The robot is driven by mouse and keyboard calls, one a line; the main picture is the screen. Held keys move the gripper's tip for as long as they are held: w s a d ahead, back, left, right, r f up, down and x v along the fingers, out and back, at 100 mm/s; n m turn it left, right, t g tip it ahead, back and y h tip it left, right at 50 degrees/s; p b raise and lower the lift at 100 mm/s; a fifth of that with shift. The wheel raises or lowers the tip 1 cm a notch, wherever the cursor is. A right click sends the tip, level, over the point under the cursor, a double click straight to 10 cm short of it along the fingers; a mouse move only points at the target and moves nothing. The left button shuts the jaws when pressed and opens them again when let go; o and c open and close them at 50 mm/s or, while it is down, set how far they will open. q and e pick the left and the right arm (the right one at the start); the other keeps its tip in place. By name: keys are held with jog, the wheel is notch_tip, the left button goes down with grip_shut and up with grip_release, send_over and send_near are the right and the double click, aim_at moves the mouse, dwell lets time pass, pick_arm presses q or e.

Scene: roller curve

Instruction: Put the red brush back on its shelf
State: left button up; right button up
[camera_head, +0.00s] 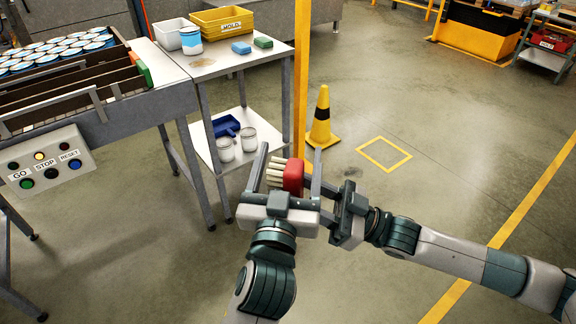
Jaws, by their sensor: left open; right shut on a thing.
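The red brush (293,177), with pale bristles facing left, is held in the air in front of the side table. My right gripper (310,187) comes in from the right and is shut on it; its fingertips are partly hidden. My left gripper (288,158) is open, with one finger on each side of the brush. I cannot tell whether its fingers touch it. The side table's lower shelf (203,147) is behind and to the left, holding a blue dustpan (226,126) and two pale tins (226,149).
The table top holds a yellow bin (222,24), a white bin, a blue-white can and two sponges. A yellow post (301,80) and cone (321,120) stand close behind the grippers. A roller conveyor with a button panel (46,163) is left.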

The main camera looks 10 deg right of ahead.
pick_arm(q)
jog(key=shift+c, duration=0.4)
jog(key=c, duration=1)
jog(key=shift+c, duration=1.3)
pick_arm(e)
jog(key=o, duration=1.1)
jog(key=shift+s, duration=0.1)
jog(key=shift+s+d+f, duration=0.25)
jog(key=shift+d+f, duration=0.05)
jog(key=shift+d, duration=0.3)
jog(key=v, duration=1)
jog(key=shift+d, duration=0.35)
jog(key=shift+w, duration=0.1)
